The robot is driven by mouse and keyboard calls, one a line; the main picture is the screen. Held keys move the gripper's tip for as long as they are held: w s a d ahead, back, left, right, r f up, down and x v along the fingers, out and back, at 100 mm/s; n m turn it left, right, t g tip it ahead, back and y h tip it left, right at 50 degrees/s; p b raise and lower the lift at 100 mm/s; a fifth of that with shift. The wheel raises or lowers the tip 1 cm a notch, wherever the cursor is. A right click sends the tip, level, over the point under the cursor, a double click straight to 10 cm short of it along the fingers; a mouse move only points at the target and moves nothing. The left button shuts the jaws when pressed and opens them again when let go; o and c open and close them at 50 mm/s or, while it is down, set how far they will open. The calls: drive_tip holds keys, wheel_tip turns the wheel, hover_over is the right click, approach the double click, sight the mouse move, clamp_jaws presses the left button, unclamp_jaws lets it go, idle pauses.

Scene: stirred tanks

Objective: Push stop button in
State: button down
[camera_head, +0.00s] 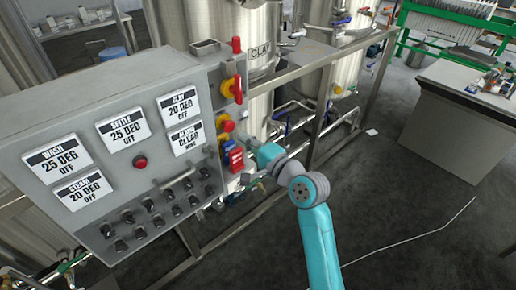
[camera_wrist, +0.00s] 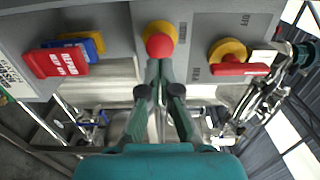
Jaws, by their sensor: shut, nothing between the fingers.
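The stop button is a red mushroom head on a yellow collar. In the wrist view the stop button (camera_wrist: 159,45) is at the top centre, on the grey side face of the control box. It also shows in the head view as a small red knob (camera_head: 228,126) on the box's right side. My gripper (camera_wrist: 160,66) is shut and empty, its fingertips together at the lower edge of the red head. I cannot tell whether they touch it. In the head view the fingers are hard to make out beside the box.
A red-and-yellow rotary switch (camera_wrist: 229,57) is right of the button, and red and blue tags (camera_wrist: 62,60) hang to the left. The control box front (camera_head: 85,130) has labels, knobs and a handle. Steel tanks (camera_head: 215,25) and a frame stand behind. Open floor (camera_head: 400,225) lies to the right.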

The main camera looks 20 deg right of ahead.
sight(231, 128)
drive_tip(key=shift+x, duration=2.05)
